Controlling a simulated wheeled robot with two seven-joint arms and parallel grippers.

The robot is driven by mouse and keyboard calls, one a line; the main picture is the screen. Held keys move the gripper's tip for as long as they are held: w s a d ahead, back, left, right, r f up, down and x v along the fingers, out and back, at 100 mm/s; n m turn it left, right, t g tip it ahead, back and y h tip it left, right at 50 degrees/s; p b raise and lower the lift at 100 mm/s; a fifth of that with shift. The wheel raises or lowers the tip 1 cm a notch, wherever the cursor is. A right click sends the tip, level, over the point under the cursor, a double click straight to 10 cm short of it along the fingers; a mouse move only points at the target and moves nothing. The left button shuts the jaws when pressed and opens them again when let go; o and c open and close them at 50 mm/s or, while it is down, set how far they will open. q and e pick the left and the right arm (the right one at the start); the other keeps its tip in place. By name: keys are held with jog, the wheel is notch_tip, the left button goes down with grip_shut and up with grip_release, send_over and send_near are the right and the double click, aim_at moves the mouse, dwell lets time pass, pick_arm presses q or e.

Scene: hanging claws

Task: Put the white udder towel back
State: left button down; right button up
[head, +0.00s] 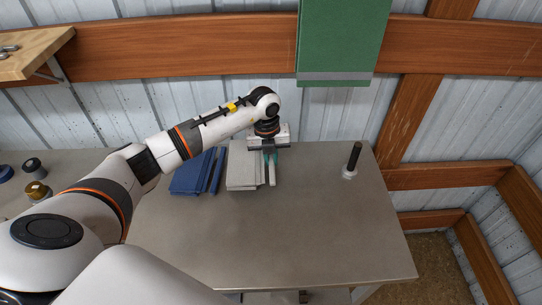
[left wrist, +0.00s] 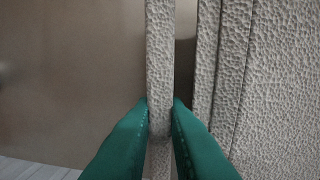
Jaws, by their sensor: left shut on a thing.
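A pale, pebbly-textured towel (left wrist: 159,60) stands on edge between the green fingertips of my left gripper (left wrist: 160,125), which is shut on it. In the head view my left gripper (head: 269,158) points down at the table, and the held towel (head: 271,175) shows as a thin light strip. Just to its left is a stack of white towels (head: 242,168). In the left wrist view this stack (left wrist: 275,80) fills the right side, with a narrow gap between it and the held towel. My right gripper is not in view.
Folded blue towels (head: 190,174) lie left of the white stack. A black upright handle on a white base (head: 350,166) stands at the table's right. A green sheet (head: 343,40) hangs on the wall. Small jars (head: 36,189) stand at left. The table's front middle (head: 280,235) is clear.

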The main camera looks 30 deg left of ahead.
pick_arm(q)
jog(key=shift+f+b, duration=0.45)
jog(key=shift+f, duration=0.25)
jog(key=c, duration=1.3)
grip_release()
jog(key=shift+c, duration=0.2)
jog(key=shift+r, duration=0.1)
jog(key=shift+a+r+p, duration=0.1)
jog(key=shift+r+p, duration=1.25)
jog(key=shift+r, duration=0.35)
jog(key=shift+s+a+r+p, duration=0.1)
jog(key=shift+s+r+p, duration=0.05)
jog(key=shift+r+p, duration=1.35)
jog(key=shift+r, duration=0.3)
notch_tip(320, 180, up, 4)
jog(key=shift+f+p, duration=0.1)
jog(key=shift+p, duration=1)
